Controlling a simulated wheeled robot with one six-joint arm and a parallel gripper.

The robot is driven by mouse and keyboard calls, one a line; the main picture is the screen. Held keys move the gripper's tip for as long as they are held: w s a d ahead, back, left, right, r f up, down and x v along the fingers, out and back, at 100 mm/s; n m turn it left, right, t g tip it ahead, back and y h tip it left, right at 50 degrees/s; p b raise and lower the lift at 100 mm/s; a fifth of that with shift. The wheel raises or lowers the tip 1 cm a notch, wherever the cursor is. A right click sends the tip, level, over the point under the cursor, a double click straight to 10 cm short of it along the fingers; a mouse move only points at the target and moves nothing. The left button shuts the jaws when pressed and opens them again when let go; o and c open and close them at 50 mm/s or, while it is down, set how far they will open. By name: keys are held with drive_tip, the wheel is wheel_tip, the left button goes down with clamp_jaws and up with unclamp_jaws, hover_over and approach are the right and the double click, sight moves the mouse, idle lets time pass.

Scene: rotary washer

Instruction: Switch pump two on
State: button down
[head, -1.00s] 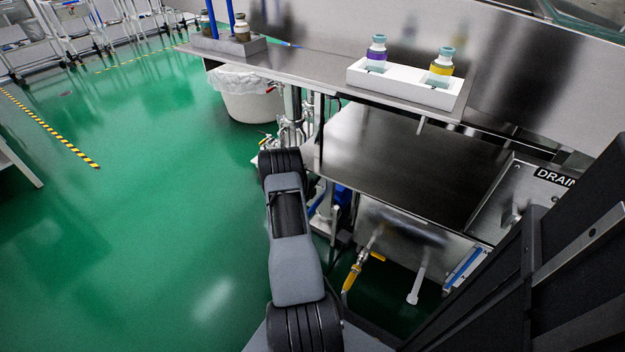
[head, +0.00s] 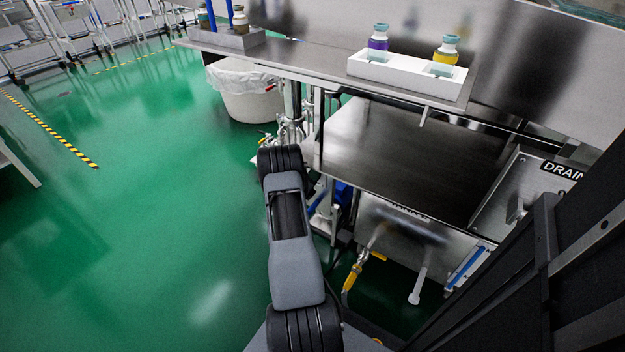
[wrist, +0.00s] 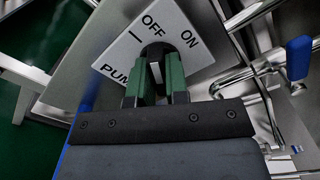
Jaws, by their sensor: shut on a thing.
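In the wrist view, a pale label plate (wrist: 188,42) reads OFF, ON and the start of PUMP; its number is hidden behind my gripper. A dark round knob (wrist: 156,49) sits on this plate. My gripper (wrist: 161,62) is shut on the knob, with a green finger on each side. The fingers cover much of the knob, so I cannot tell which mark it points to. In the head view my arm reaches toward the far left end of the steel washer (head: 405,160); the gripper and the knob are hidden there.
A shelf holds a white rack (head: 405,76) with a purple-banded and a yellow-banded bottle. A DRAIN panel (head: 525,195) is at right. A blue-handled valve (wrist: 299,58) and steel pipes are right of the plate. A white bin (head: 248,95) stands behind. Green floor at left is open.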

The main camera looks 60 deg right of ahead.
drive_tip(key=m+b, duration=0.2)
drive_tip(key=m, duration=0.4)
drive_tip(key=shift+f, duration=0.1)
drive_tip(key=m+b, duration=0.2)
drive_tip(key=m, duration=0.3)
drive_tip(key=shift+m+b, duration=0.3)
drive_tip(key=shift+b, duration=0.1)
idle(0.3)
drive_tip(key=c, duration=1.1)
unclamp_jaws()
drive_tip(key=shift+a, duration=0.15)
drive_tip(key=a+p, duration=0.4)
drive_tip(key=a, duration=0.9)
drive_tip(key=shift+a, duration=0.3)
